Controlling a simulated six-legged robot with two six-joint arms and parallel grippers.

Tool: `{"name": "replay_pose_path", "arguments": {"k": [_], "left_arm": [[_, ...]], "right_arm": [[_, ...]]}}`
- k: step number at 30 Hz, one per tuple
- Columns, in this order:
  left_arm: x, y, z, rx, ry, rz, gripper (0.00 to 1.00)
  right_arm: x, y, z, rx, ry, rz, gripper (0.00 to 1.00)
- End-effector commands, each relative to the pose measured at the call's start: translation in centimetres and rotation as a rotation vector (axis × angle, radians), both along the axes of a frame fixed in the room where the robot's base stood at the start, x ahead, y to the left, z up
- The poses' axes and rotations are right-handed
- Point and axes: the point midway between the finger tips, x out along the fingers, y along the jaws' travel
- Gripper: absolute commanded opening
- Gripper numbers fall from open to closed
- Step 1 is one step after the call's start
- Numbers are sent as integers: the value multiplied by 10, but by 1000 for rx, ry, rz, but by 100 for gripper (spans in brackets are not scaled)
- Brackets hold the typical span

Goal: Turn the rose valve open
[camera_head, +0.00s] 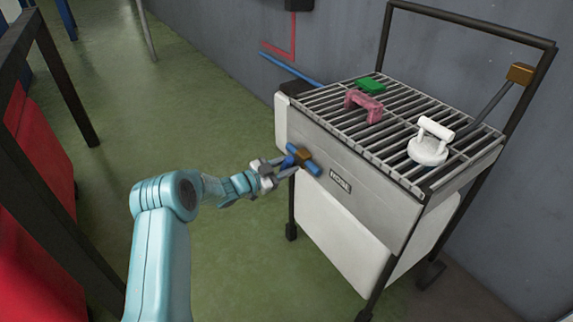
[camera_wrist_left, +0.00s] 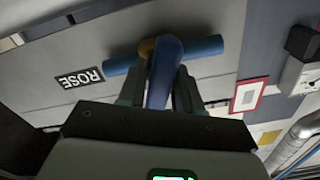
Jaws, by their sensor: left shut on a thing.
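The rose valve has a blue bar handle (camera_head: 313,169) with a brass hub (camera_head: 304,155). It sits on the grey front panel of a wheeled cart, beside a dark ROSE label (camera_head: 340,181). In the left wrist view the blue handle (camera_wrist_left: 205,47) shows as a crossbar with a blue stem (camera_wrist_left: 164,75) pointing toward me, and the ROSE label (camera_wrist_left: 80,78) appears upside down. My left gripper (camera_head: 286,167) reaches in from the left. Its two fingers (camera_wrist_left: 160,90) are shut on the blue stem, one on each side. My right gripper is not in view.
The cart's slatted top (camera_head: 335,95) carries a green block (camera_head: 370,85), a pink handle-shaped piece (camera_head: 364,104) and a white round piece with a bar (camera_head: 428,151). A dark-framed rack with red panels (camera_head: 37,160) stands at the left. Green floor (camera_head: 150,110) between them is clear.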

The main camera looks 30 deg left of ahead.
Motion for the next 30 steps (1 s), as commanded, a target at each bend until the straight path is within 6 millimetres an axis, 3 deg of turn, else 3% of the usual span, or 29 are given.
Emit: {"name": "replay_pose_path", "arguments": {"k": [15,30], "left_arm": [[0,0,0,-330,138,0,3],[0,0,-1,-405,170,1,3]], "right_arm": [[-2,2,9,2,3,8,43],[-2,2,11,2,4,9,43]]}}
